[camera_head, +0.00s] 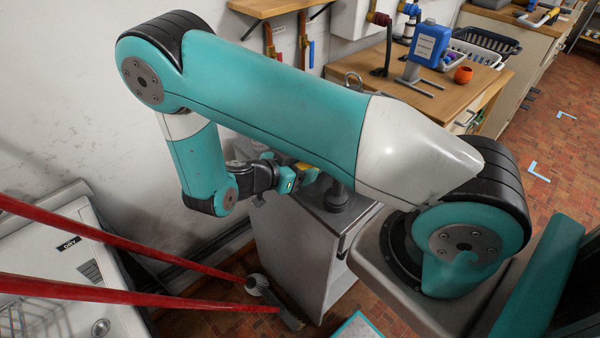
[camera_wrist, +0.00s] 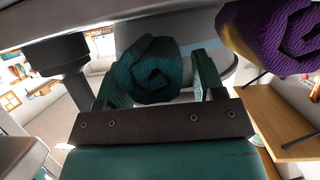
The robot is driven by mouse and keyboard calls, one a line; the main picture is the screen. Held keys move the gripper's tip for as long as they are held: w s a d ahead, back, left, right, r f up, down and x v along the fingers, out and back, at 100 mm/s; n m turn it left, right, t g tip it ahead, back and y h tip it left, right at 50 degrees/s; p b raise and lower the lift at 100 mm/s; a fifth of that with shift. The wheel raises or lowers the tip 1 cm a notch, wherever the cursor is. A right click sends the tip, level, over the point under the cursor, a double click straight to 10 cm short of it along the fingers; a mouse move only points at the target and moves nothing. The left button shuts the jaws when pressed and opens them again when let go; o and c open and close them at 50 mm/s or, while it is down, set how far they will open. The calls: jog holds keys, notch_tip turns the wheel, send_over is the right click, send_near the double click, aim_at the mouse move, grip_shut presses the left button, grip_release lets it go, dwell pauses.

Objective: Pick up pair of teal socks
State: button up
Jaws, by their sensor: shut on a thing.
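The pair of teal socks (camera_wrist: 152,66) is a dark teal ribbed roll in the wrist view, its spiral end facing the camera. My gripper (camera_wrist: 157,78) has one finger on each side of the roll and is shut on it. The socks cannot be clearly told apart from the teal gripper parts there.
A purple roll with a yellow edge (camera_wrist: 272,35) lies close to the right of the teal socks. A grey unit (camera_head: 300,245) stands below my gripper. Red poles (camera_head: 120,250) cross the lower left before a white appliance (camera_head: 60,285). A wooden counter (camera_head: 440,100) holds a blue jug (camera_head: 430,45).

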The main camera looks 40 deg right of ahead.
jog(key=shift+a+r+b, duration=0.4)
jog(key=shift+r, duration=0.4)
jog(key=a+b, duration=0.3)
jog(key=a, duration=1.4)
jog(key=shift+w+b, duration=0.3)
jog(key=shift+a+r, duration=0.1)
